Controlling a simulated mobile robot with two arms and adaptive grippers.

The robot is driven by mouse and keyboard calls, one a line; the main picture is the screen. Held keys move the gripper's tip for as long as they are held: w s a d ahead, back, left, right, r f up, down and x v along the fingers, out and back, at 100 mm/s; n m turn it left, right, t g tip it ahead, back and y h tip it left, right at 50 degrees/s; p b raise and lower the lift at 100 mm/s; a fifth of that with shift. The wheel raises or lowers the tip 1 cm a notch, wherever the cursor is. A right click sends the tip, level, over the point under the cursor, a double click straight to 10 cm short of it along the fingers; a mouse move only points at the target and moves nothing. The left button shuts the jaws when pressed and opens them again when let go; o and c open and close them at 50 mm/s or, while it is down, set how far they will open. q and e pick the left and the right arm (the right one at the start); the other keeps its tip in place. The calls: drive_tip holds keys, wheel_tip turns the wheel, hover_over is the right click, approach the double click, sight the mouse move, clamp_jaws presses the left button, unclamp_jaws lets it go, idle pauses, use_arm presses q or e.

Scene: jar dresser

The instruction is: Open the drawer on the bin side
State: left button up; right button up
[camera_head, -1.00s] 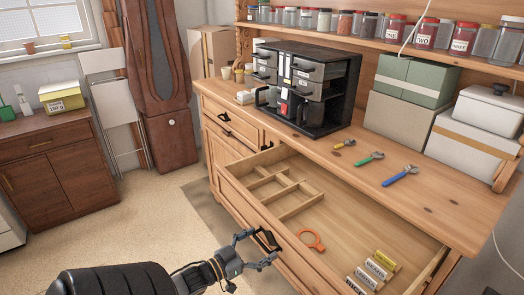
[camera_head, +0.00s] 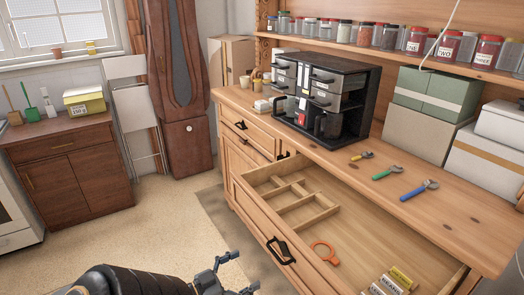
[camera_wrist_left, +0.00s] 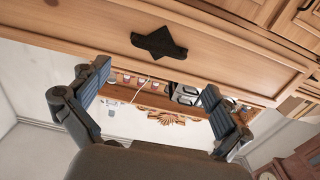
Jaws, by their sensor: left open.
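The wide wooden drawer (camera_head: 352,248) of the dresser stands pulled out, its inside showing. My right gripper is not in view.
Another, closed dresser drawer (camera_head: 247,130) is left of the open one. Boxes (camera_head: 425,90) stand at the right. The floor (camera_head: 150,225) on the left is clear.

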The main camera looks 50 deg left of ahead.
use_arm(q)
drive_tip(key=shift+s+a, duration=0.1)
drive_tip(key=shift+s, duration=1.1)
